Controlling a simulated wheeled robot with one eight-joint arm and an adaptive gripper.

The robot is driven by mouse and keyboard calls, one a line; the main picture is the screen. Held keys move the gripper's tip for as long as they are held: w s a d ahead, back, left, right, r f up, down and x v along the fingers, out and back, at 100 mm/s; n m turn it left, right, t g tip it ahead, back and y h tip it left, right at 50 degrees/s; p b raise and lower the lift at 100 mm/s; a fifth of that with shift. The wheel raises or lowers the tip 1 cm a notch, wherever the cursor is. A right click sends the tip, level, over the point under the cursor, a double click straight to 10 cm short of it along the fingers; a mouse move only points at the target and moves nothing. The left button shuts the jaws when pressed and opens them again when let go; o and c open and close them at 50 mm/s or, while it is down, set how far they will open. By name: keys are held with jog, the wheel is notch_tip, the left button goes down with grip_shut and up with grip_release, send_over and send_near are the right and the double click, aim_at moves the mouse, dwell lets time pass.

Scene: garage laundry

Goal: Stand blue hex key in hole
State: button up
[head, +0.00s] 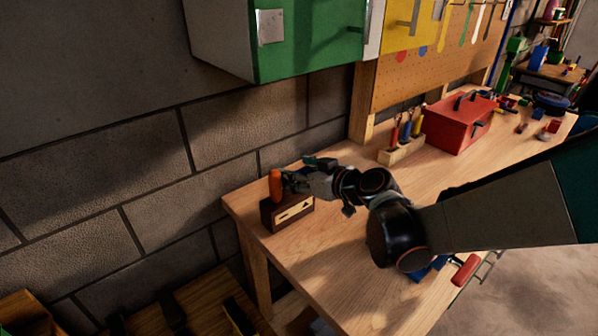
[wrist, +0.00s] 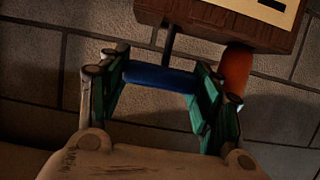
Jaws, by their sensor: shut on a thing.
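My gripper (head: 298,181) is at the left end of the workbench, beside the orange handle and over the wooden block. In the wrist view, my gripper (wrist: 160,62) is shut on the blue handle of the hex key (wrist: 158,77), which lies across between the green fingers. Its thin dark shaft runs from the handle to the edge of the brown block (wrist: 220,25). I cannot tell whether the shaft tip is in a hole. The block (head: 284,214) has a cream label on its front. The blue key is hidden in the head view.
An orange handle (head: 275,186) stands upright on the block, close to my fingers; it also shows in the wrist view (wrist: 236,68). A screwdriver rack (head: 400,150) and a red toolbox (head: 460,123) stand farther along the bench. The block wall is close behind.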

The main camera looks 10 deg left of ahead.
jog(key=shift+f+b, duration=0.65)
jog(key=shift+f, duration=0.6)
jog(key=o, duration=1.1)
jog(key=v, duration=1.2)
